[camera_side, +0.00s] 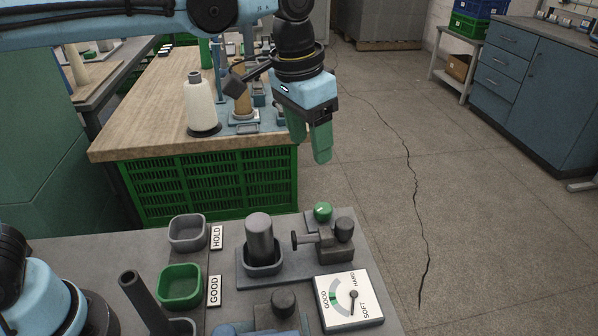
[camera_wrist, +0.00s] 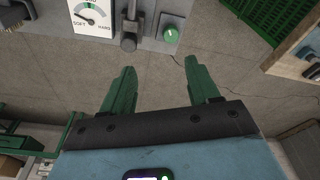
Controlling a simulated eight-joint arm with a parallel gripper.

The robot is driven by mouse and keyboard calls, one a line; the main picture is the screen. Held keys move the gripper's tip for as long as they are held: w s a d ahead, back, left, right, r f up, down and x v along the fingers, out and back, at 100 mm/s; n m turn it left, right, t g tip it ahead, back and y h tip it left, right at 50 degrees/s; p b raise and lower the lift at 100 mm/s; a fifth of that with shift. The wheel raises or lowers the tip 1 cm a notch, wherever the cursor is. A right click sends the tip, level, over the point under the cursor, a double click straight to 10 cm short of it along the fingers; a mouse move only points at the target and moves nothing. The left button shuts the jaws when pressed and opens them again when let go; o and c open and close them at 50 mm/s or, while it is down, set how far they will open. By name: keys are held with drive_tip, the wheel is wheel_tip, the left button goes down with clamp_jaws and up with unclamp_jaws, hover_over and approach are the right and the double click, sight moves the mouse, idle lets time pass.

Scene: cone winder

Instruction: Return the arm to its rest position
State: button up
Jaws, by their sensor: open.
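My gripper (camera_side: 311,140) hangs from my blue arm in the side view, with its green fingers pointing down over open floor, beyond the far edge of the grey bench. In the wrist view my gripper (camera_wrist: 163,88) shows two green fingers spread wide apart with nothing between them. It is open and empty. It touches nothing that I can see.
The grey bench (camera_side: 90,262) holds a grey HOLD tray (camera_side: 188,233), a green GOOD tray (camera_side: 180,288), a dial gauge (camera_side: 349,300) and a green button (camera_side: 322,211). A wooden-topped table (camera_side: 130,135) carries a cream yarn cone (camera_side: 201,103). The floor (camera_side: 385,150) at right is clear.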

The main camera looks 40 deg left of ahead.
drive_tip(key=s+a+f+n+t, duration=0.2)
drive_tip(key=s+a, duration=0.3)
drive_tip(key=a, duration=0.3)
drive_tip(key=s+a+f+n+t, duration=0.2)
drive_tip(key=s+a+f, duration=0.3)
drive_tip(key=a, duration=0.4)
drive_tip(key=shift+s+f+t+y, duration=0.15)
drive_tip(key=shift+s+t+y, duration=0.25)
drive_tip(key=shift+s+t, duration=0.35)
